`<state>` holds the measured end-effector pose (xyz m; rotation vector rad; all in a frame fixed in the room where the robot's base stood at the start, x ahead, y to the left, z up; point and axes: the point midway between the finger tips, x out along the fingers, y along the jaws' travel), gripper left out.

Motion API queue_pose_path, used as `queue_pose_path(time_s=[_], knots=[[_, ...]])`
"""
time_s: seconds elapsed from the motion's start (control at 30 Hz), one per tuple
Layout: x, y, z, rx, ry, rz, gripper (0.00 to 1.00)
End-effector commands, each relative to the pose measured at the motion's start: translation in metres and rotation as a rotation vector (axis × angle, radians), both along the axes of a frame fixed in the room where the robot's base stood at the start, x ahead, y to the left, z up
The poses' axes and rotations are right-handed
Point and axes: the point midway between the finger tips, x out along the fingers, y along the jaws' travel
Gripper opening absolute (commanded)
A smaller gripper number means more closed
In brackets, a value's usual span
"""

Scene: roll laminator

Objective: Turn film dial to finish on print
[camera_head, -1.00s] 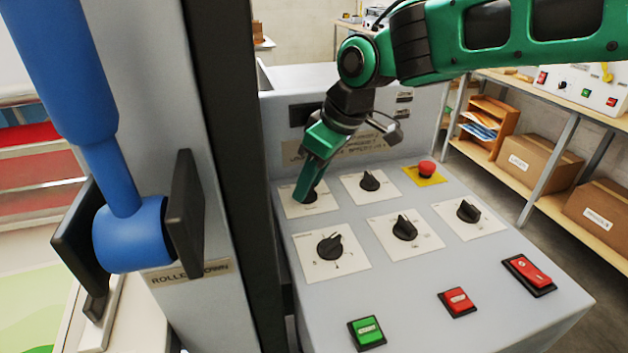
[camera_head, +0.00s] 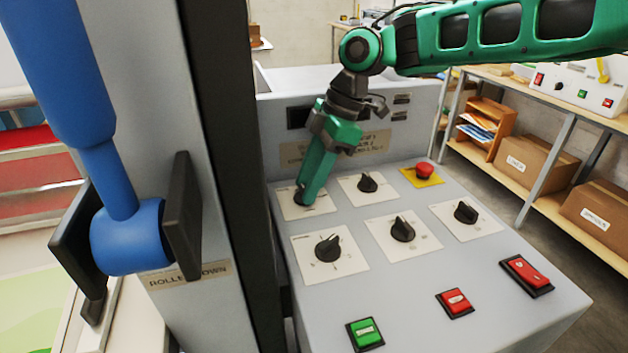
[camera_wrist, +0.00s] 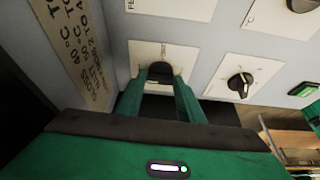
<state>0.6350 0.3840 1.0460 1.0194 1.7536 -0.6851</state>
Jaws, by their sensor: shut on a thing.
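My gripper (camera_head: 304,198) points down at the back-left black dial of the control panel. In the wrist view its two green fingers (camera_wrist: 161,82) are closed on the sides of this black dial (camera_wrist: 160,72), which sits on a white plate (camera_wrist: 136,50). The fingers cover most of the dial, so its pointer position is hidden. The dial's label is too small or covered to read, so I cannot confirm from print that it is the film dial.
Several other black dials share the panel, such as the front-left one (camera_head: 328,248) and the back-middle one (camera_head: 367,182). A red emergency button (camera_head: 424,169) is at the back right. Green (camera_head: 365,333) and red (camera_head: 455,303) switches line the front. A blue-handled lever (camera_head: 128,235) stands left.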

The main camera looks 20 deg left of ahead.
Motion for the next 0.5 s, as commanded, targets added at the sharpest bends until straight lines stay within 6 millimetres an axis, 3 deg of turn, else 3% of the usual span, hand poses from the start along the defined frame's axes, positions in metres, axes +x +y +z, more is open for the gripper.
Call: queue_pose_path(time_s=[0.03, 0.5], knots=[[0.0101, -0.0024, 0.0015, 0.004, -0.01, -0.009, 0.12], [0.0096, -0.0015, 0.0021, 0.006, -0.01, 0.033, 0.12]])
